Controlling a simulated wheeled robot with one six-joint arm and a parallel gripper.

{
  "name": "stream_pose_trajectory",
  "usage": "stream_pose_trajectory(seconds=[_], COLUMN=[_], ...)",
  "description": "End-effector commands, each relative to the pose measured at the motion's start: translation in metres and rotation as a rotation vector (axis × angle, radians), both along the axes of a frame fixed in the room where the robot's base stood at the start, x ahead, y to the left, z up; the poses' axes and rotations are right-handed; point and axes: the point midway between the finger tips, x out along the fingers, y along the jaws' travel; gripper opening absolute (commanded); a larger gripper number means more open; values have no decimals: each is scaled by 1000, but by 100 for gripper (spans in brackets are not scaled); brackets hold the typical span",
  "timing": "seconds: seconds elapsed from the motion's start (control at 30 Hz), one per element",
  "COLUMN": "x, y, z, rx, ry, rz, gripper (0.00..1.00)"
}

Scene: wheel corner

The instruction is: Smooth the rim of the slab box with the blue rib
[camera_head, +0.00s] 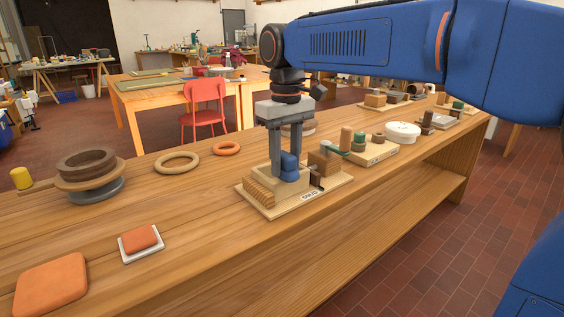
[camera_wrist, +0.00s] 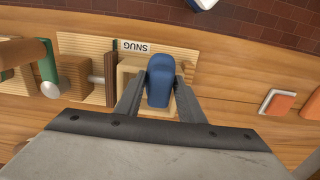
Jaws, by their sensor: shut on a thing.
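My gripper (camera_head: 289,172) is shut on the blue rib (camera_head: 290,159), which stands between the two grey fingers. The blue rib also shows in the wrist view (camera_wrist: 160,90). Below it is a pale, low box (camera_head: 263,176), which I take for the slab box. It sits on a light board and shows beside the rib in the wrist view (camera_wrist: 127,76). The rib's lower end is at or just over the box; I cannot tell whether it touches the rim. The fingers and rib hide part of the box.
The board (camera_head: 282,211), labelled SNUG, also bears a ridged block (camera_head: 258,193) and a brown block (camera_head: 324,161). A second board (camera_head: 372,155) with a green-collared tool stands to the right. Left are rings, a bowl stack (camera_head: 90,172) and orange slabs (camera_head: 50,284).

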Motion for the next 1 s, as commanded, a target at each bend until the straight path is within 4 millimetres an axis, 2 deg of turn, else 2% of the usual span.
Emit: stream_pose_trajectory(seconds=[1.0], x=[20], y=[-30], z=[-3], rx=[0], ry=[0], rz=[0], gripper=[17])
